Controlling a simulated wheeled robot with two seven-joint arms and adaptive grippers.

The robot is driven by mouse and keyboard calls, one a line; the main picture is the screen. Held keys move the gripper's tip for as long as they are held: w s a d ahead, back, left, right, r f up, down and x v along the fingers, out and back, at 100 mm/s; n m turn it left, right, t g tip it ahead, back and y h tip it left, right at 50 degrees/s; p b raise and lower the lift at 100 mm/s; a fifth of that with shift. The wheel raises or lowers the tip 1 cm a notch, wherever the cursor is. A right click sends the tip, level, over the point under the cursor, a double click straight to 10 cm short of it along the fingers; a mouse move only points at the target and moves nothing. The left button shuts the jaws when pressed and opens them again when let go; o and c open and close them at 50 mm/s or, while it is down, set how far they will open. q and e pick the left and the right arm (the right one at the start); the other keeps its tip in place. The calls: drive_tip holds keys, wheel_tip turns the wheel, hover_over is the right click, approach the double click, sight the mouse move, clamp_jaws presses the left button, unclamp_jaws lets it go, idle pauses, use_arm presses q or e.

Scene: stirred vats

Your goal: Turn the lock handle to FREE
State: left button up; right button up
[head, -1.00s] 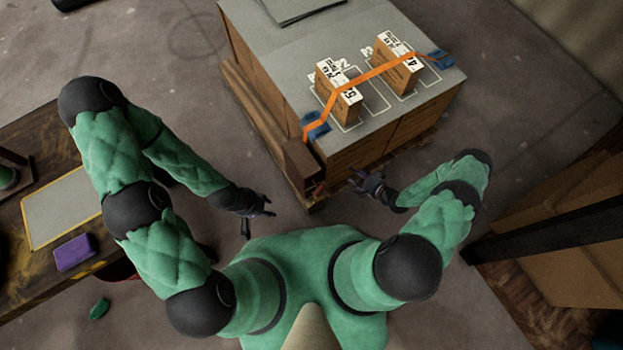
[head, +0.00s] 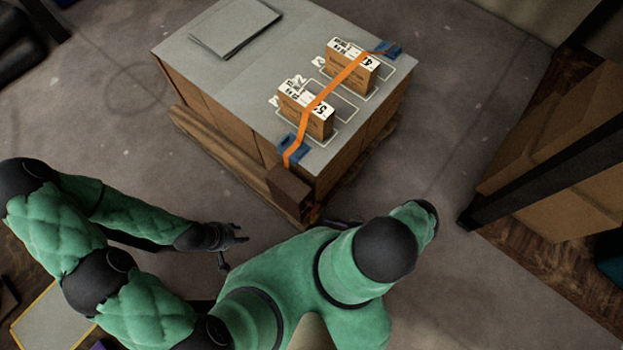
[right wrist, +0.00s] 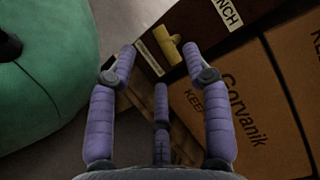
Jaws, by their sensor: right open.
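A yellow T-shaped handle (right wrist: 170,50) sits on a dark brown panel in the right wrist view, near a small pale label whose text I cannot read. My right gripper (right wrist: 159,62) is open and empty, with the handle just beyond and between its spread fingertips; no contact is visible. In the head view a brown box (head: 290,188) is fixed at the near corner of the pallet load, and my body and arm mostly hide my right gripper. My left gripper (head: 232,250) is open and empty over the floor, left of that corner.
The grey-topped load (head: 215,75) carries two small cartons (head: 307,110) under an orange strap (head: 325,95). Another white label (right wrist: 228,12), ending in "NCH", is above the handle. A dark post (head: 540,175) and cardboard boxes stand at the right. Floor lies clear around the pallet.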

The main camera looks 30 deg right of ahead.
sight(313, 221)
drive_tip(key=x, duration=0.7)
drive_tip(key=shift+w+a+f, duration=0.1)
drive_tip(key=shift+w+a, duration=0.05)
drive_tip(key=shift+w, duration=0.1)
clamp_jaws()
